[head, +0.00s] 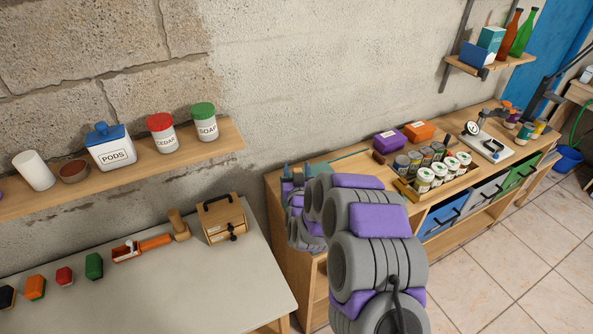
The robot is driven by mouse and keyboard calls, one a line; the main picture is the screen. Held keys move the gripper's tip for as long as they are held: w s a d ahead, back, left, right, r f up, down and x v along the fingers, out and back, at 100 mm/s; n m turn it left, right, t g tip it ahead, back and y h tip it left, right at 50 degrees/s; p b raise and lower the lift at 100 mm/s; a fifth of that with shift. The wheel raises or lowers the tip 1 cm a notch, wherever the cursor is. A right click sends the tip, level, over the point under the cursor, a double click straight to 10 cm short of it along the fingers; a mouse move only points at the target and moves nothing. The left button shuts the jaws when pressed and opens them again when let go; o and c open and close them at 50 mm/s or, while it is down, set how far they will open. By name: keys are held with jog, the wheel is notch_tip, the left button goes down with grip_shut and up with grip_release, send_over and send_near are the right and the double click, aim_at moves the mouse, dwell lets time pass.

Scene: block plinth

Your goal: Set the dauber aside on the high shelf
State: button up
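My arm reaches over the left end of the wooden workbench (340,182). My gripper (291,172) is mostly hidden behind my arm links, and its fingers cannot be made out clearly. I cannot pick out the dauber for certain. A small dark brown piece (379,157) lies on the workbench beside the purple box. A wall shelf (492,64) at the upper right holds bottles and boxes, with some bare board at its right. Another wall shelf (215,140) at the left holds jars; which one is the high shelf is not clear.
A grey-topped table (200,290) at lower left holds a wooden case (222,219), an orange-handled wooden tool (150,243) and several coloured blocks. Tins (425,178), purple (389,139) and orange (418,131) boxes and a white scale (486,145) crowd the workbench.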

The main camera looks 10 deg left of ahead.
dwell(0.3)
jog(key=shift+p+v, duration=2.2)
jog(key=shift+v, duration=3.8)
jog(key=shift+r, duration=0.15)
